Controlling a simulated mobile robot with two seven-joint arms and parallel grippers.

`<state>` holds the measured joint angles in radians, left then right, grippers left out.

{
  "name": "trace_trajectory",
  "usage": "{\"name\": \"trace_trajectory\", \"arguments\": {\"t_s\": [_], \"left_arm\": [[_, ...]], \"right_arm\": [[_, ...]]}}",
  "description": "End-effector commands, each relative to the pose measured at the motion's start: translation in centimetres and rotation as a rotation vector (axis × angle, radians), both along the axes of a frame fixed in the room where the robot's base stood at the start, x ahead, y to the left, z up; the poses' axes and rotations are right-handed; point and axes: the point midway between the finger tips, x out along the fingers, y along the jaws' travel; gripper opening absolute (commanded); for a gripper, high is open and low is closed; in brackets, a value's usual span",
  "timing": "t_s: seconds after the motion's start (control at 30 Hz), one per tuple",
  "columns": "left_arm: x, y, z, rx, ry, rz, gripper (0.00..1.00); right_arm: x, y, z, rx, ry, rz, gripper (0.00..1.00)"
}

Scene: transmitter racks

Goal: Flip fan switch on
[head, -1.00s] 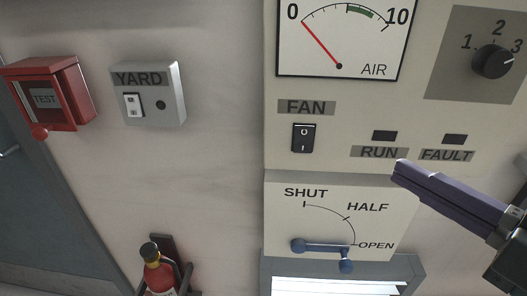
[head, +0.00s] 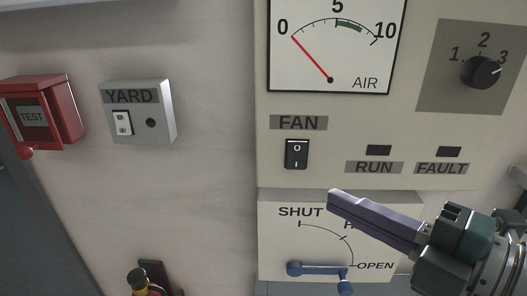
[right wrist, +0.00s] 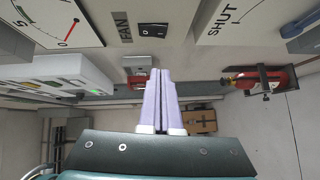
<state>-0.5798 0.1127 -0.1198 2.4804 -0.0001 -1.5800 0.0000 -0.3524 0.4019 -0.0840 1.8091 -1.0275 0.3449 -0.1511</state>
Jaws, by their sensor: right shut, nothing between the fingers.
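The fan switch (head: 296,154) is a small black rocker marked O at the top and I at the bottom, under the FAN label (head: 299,122) on the beige panel. It also shows in the right wrist view (right wrist: 153,30), beside the FAN label. My right gripper (head: 332,198) is shut and empty. Its purple fingers point left, below and to the right of the switch, apart from it in the picture, and cover part of the SHUT/HALF/OPEN dial. In the right wrist view the closed fingers (right wrist: 154,75) point up toward the switch. My left gripper is not in view.
The AIR gauge (head: 332,45) reads near 0. Dark RUN (head: 379,150) and FAULT (head: 449,151) lamps sit right of the switch. A blue lever (head: 320,272) is below. The YARD box (head: 157,112) and red TEST box (head: 62,110) are left; bare wall lies between.

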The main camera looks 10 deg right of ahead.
Motion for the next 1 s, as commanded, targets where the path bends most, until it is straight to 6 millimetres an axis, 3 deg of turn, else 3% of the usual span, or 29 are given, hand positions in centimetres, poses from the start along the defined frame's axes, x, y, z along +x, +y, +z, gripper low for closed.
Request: {"name": "trace_trajectory", "arguments": {"t_s": [0.23,0.4,0.6,1.0], "left_arm": [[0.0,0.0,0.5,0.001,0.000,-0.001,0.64],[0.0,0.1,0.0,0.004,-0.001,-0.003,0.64],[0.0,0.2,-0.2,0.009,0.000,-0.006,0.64],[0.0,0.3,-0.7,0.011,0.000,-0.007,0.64]], "right_arm": [[4.7,2.6,-0.2,0.001,-0.003,0.000,0.00],[7.0,1.7,-0.8,-0.001,-0.001,-0.001,0.00],[8.0,1.3,-0.9,-0.001,0.000,-0.001,0.00],[8.2,1.3,-1.2,-0.002,-0.008,0.000,0.00]]}}
